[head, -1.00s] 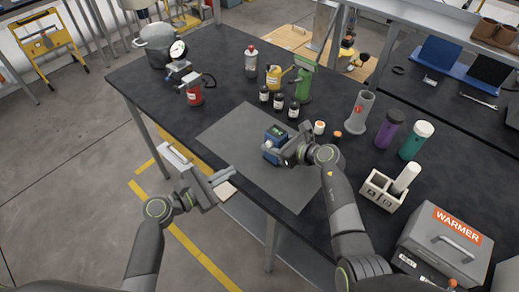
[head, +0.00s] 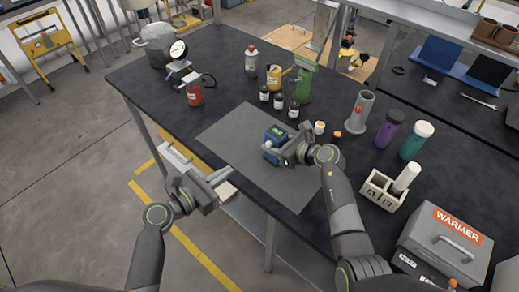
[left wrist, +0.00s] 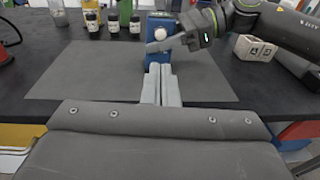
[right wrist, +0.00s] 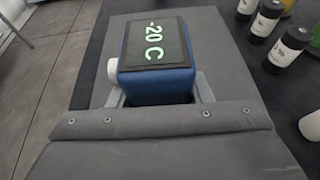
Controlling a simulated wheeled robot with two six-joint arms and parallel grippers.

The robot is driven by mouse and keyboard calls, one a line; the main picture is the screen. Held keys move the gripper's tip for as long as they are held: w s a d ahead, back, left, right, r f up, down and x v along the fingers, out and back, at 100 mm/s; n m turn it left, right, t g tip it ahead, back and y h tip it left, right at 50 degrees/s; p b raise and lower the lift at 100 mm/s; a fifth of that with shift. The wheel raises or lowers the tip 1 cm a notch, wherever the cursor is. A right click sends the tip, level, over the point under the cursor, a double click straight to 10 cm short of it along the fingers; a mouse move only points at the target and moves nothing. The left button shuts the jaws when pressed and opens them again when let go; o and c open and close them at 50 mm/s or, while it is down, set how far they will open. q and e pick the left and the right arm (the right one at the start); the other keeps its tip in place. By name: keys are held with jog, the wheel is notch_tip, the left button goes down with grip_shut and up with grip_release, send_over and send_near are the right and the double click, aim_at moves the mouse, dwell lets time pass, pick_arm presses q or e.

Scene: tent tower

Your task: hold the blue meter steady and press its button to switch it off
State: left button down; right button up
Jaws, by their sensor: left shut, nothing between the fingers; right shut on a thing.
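The blue meter (head: 273,139) stands on the grey mat, and its dark screen (right wrist: 156,42) is lit and reads -20 C in the right wrist view. Its round white button (right wrist: 113,70) sticks out from one side; it also shows in the left wrist view (left wrist: 161,34). My right gripper (head: 279,152) is shut on the meter, with a finger on either side of its body. My left gripper (head: 229,171) is shut and empty at the front edge of the table. In the left wrist view its fingertips (left wrist: 158,70) point toward the button, with a gap between.
The grey mat (head: 235,140) is bare left of the meter. Several dark bottles (head: 279,103) stand behind it. White and orange-capped small items (head: 337,135) stand close to my right gripper. A warmer box (head: 443,245) and a white holder (head: 378,190) are at the right.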

pick_arm(q)
jog(key=x, duration=1.3)
jog(key=shift+w, duration=0.1)
jog(key=shift+x, duration=0.95)
jog(key=shift+w+d+r, duration=0.1)
jog(key=shift+w, duration=0.05)
pick_arm(e)
jog(key=shift+o, duration=0.2)
jog(key=shift+s+a, duration=0.1)
jog(key=shift+a, duration=0.1)
jog(key=shift+o, duration=0.2)
jog(key=shift+d, duration=0.2)
jog(key=shift+c, duration=0.4)
pick_arm(q)
send_near(267, 145)
jog(key=v, duration=0.5)
jog(key=shift+r, duration=0.15)
